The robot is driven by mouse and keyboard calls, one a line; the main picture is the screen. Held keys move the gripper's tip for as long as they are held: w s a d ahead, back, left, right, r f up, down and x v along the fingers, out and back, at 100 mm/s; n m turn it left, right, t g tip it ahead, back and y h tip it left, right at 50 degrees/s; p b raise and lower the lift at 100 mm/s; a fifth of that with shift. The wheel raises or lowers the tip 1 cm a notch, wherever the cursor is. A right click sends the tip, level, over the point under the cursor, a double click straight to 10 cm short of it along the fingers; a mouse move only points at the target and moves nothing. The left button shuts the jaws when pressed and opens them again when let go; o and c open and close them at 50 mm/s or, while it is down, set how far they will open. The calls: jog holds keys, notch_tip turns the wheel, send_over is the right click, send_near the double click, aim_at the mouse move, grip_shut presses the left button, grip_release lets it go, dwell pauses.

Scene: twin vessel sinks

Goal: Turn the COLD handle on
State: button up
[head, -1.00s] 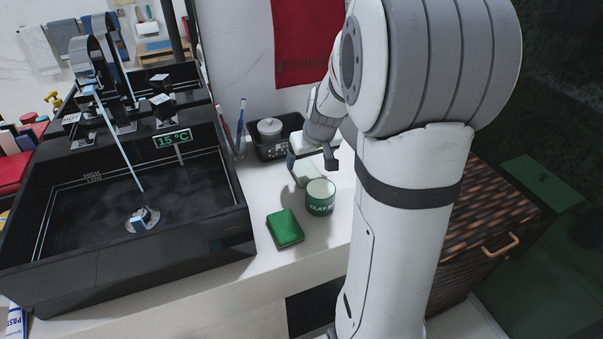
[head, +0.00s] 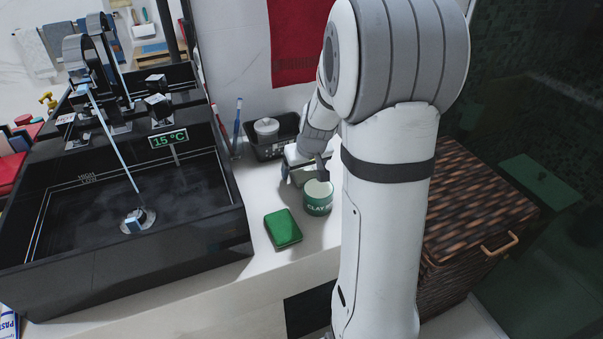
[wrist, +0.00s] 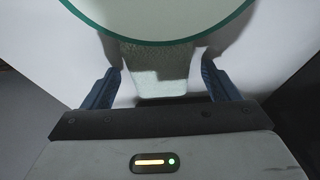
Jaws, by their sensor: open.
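A black tap (head: 98,50) stands behind the black sink, and a thin stream of water (head: 112,138) runs from it into the basin. A sign (head: 170,139) reads 15 °C. My gripper (head: 305,174) is open, low over the counter to the right of the sink, away from the handles. In the wrist view its fingers (wrist: 163,88) are apart, with a pale textured block (wrist: 158,80) lying between and beyond them. I cannot tell whether they touch it.
A green-and-white clay jar (head: 318,205) stands just in front of my gripper; its round top (wrist: 160,15) fills the upper wrist view. A green sponge (head: 283,229) lies to the left. A dark basket (head: 275,148) and toothbrushes (head: 237,125) stand behind. A wicker hamper (head: 475,215) is right.

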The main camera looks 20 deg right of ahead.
jog(key=shift+f, duration=0.15)
jog(key=shift+c, duration=0.2)
jog(key=c, duration=1.1)
